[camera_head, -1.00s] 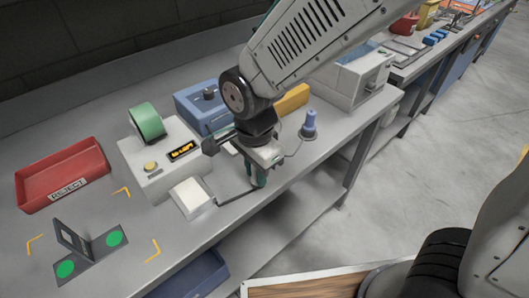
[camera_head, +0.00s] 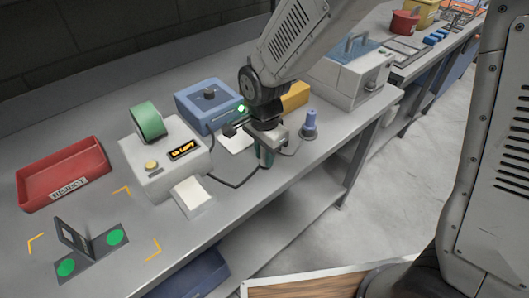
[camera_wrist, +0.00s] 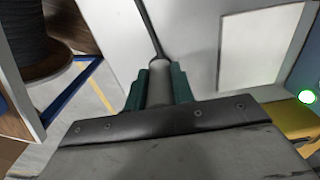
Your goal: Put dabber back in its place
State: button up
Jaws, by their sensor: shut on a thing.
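My gripper (camera_head: 264,158) is over the bench, between the printer-like box and the blue bottle-like item. In the wrist view its green fingers (camera_wrist: 158,88) are shut on a grey cylindrical piece (camera_wrist: 160,84) with a thin dark cord or rod leading up from it. This piece appears to be the dabber; its far end is hidden. In the head view my wrist mostly hides it. I cannot tell whether it touches the bench. Its place is not clearly identifiable.
A blue bottle-like item (camera_head: 309,126) stands close right of my gripper. A white sheet (camera_head: 237,141) lies behind it, near a blue box (camera_head: 207,103) and yellow bin (camera_head: 294,96). The printer-like box (camera_head: 167,158) and red reject tray (camera_head: 64,174) are left. Dark cables cross the bench.

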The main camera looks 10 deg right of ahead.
jog(key=o, duration=0.8)
jog(key=shift+f, duration=0.15)
notch_tip(320, 180, up, 12)
jog(key=shift+f, duration=0.15)
jog(key=shift+r, duration=0.3)
